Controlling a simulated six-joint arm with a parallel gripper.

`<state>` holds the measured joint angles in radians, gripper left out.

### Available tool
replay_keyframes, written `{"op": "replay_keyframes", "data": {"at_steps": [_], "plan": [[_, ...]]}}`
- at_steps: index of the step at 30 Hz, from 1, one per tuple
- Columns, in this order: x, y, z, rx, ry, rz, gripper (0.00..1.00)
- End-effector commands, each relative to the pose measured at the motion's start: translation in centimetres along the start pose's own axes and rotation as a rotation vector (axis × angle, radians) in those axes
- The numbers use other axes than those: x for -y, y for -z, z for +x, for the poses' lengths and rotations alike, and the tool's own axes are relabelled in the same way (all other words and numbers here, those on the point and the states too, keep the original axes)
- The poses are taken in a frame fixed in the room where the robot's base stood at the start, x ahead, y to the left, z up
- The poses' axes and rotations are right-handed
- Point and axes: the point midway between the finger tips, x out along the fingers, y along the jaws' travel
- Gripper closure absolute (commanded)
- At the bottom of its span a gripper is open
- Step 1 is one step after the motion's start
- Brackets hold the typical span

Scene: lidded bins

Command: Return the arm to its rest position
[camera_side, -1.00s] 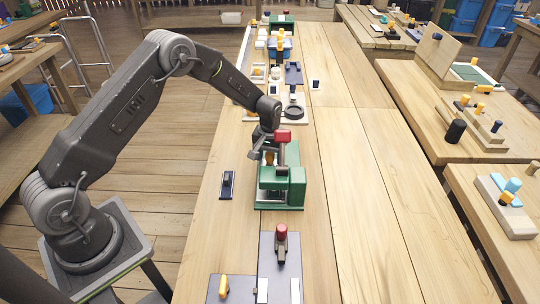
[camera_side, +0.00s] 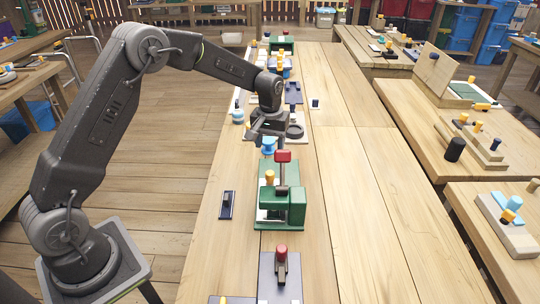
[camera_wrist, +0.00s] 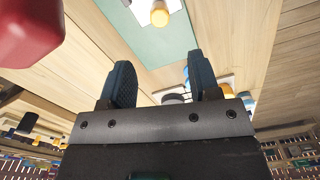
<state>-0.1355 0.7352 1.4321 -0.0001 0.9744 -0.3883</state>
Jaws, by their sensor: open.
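My gripper (camera_side: 262,135) is at the end of my bent arm, above the long wooden table, just behind the green device (camera_side: 297,208). In the wrist view its two dark fingers (camera_wrist: 162,80) stand apart with nothing held between them. The green device has a red-topped lever (camera_side: 283,156) and an orange knob (camera_side: 270,177).
A blue spool-like piece (camera_side: 268,146) stands just below my gripper. A dark plate with a red-topped handle (camera_side: 281,252) lies nearer the front. A small dark block (camera_side: 227,204) is on the left. The table's right side (camera_side: 350,170) is clear.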

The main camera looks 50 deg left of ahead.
Motion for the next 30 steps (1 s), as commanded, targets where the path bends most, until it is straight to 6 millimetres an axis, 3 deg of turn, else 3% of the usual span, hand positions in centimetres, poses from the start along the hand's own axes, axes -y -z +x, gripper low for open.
{"op": "replay_keyframes", "data": {"at_steps": [17, 23, 30], "plan": [[0.0, -0.4, -2.1, -0.01, -0.004, 0.009, 0.44], [0.4, -3.8, -8.0, -0.077, -0.03, 0.081, 0.44], [2.1, -11.1, -15.2, -0.187, -0.066, 0.205, 0.44]]}}
